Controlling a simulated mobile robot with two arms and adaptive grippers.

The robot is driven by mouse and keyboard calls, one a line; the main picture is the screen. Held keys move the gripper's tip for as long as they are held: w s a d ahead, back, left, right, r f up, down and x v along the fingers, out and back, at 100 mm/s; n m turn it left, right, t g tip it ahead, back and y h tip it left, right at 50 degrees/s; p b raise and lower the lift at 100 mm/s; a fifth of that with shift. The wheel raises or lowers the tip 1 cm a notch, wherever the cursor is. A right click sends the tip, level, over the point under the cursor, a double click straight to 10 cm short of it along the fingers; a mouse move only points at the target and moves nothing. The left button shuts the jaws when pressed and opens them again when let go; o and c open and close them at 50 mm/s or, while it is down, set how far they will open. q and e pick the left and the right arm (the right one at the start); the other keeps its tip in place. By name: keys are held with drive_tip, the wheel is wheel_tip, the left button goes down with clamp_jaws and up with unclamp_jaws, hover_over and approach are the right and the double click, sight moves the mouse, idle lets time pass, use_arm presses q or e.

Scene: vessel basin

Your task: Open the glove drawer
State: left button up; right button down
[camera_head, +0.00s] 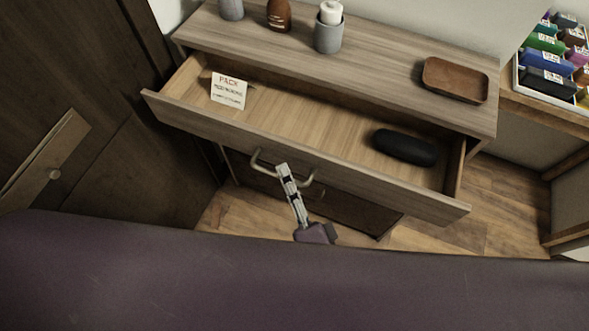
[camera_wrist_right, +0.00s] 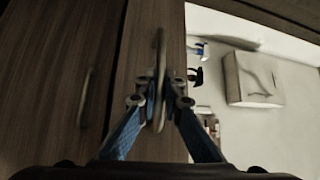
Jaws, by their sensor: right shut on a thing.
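The glove drawer (camera_head: 380,180) under the wooden top is pulled well out, and its inside shows. A folded white card reading "PACK" (camera_head: 229,91) stands at its left end, and a black elongated case (camera_head: 405,147) lies at its right. The drawer's curved metal handle (camera_head: 258,165) is on its front. My right gripper (camera_head: 284,170) is shut on the middle of this handle. In the right wrist view the handle (camera_wrist_right: 161,50) runs between the fingers of my right gripper (camera_wrist_right: 160,92). My left gripper is not in view.
On the cabinet top (camera_head: 380,65) stand a grey cup with a white item (camera_head: 329,30), a brown bottle (camera_head: 279,14) and a brown tray (camera_head: 455,80). A dark wooden door (camera_head: 90,90) is close at left. A bin of colourful packets (camera_head: 548,60) stands at right.

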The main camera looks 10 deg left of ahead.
drive_tip(key=shift+a, duration=0.1)
drive_tip(key=c, duration=2)
unclamp_jaws()
drive_tip(key=shift+c, duration=0.2)
drive_tip(key=v, duration=1.2)
drive_tip(key=shift+s+d, duration=0.15)
drive_tip(key=shift+d, duration=0.4)
drive_tip(key=shift+r, duration=0.1)
